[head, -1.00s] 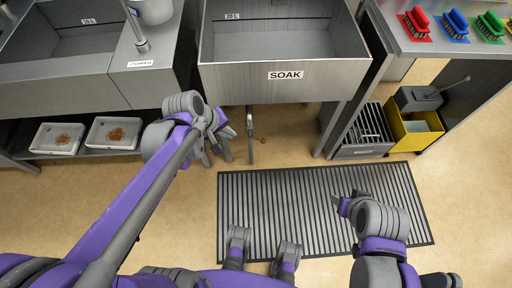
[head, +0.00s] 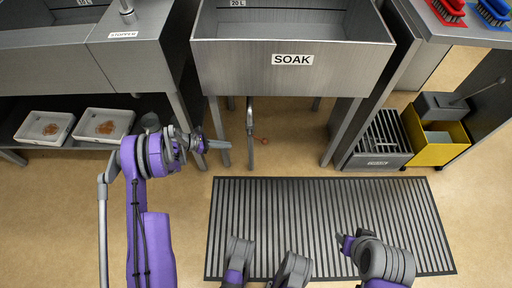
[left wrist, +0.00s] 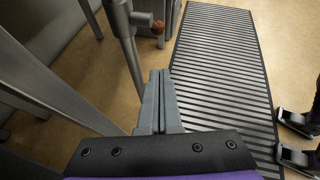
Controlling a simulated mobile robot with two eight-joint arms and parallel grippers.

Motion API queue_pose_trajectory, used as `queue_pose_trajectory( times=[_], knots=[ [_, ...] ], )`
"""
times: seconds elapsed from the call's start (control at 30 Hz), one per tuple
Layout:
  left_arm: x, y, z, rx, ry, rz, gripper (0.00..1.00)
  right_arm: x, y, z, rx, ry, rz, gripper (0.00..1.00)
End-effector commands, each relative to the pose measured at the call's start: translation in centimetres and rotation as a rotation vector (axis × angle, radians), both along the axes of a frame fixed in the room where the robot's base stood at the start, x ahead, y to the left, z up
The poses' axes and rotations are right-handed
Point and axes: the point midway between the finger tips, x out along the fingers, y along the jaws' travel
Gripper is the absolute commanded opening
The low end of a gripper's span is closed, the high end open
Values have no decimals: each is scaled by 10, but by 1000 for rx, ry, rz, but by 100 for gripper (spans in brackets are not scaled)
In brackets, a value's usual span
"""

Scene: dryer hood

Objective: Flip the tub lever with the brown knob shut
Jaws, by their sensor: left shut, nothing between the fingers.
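The soak tub (head: 292,59) stands at the top centre of the head view. A grey drain pipe (head: 250,130) hangs below it, with the lever's brown knob (head: 263,141) just right of the pipe. In the left wrist view the brown knob (left wrist: 158,27) sits on a short lever sticking out to the right of the pipe (left wrist: 126,40). My left gripper (head: 226,145) is shut and empty, left of the pipe and apart from it in the head view. Its fingertips (left wrist: 160,74) show below the knob in the wrist view. My right gripper (head: 347,243) is over the mat; its jaw opening is unclear.
Tub legs (head: 219,130) flank the pipe, one close to my left gripper. A slatted mat (head: 330,200) lies on the floor in front. A grey crate (head: 378,160) and yellow bucket (head: 438,152) stand at right. Two white trays (head: 45,128) sit on the left shelf.

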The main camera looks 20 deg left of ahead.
Motion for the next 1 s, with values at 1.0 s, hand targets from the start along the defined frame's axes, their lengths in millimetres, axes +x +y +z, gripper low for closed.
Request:
queue_pose_trajectory(
  times=[1.0],
  knots=[
    [64,-103,-45,-31,14,16,0,5,0,-29,0,1,0,50]
  ],
)
